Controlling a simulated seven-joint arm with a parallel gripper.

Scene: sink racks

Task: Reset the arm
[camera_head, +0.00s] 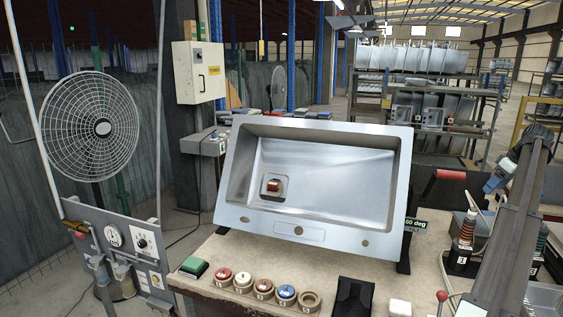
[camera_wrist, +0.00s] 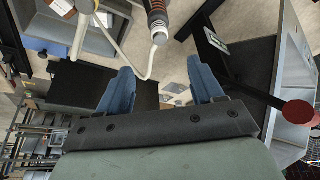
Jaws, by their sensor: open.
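My gripper (camera_wrist: 161,88) shows in the wrist view as two blue fingers, spread well apart with nothing between them. In the head view my dark arm (camera_head: 518,225) rises at the right edge. Blue parts beside its upper end look like the gripper's fingers, but this is small and unclear. The steel sink (camera_head: 325,165) stands tilted on the workbench, left of my arm and apart from it. A small square part with a reddish-brown middle (camera_head: 273,186) sits on the sink's inner face.
An orange-ringed tool (camera_head: 466,229) stands near my arm; one such tool (camera_wrist: 157,22) is ahead of the fingers. The workbench (camera_head: 225,255) carries several round coloured pieces (camera_head: 264,287), a green block (camera_head: 194,266) and a black holder (camera_head: 353,297). A fan (camera_head: 90,125) stands left.

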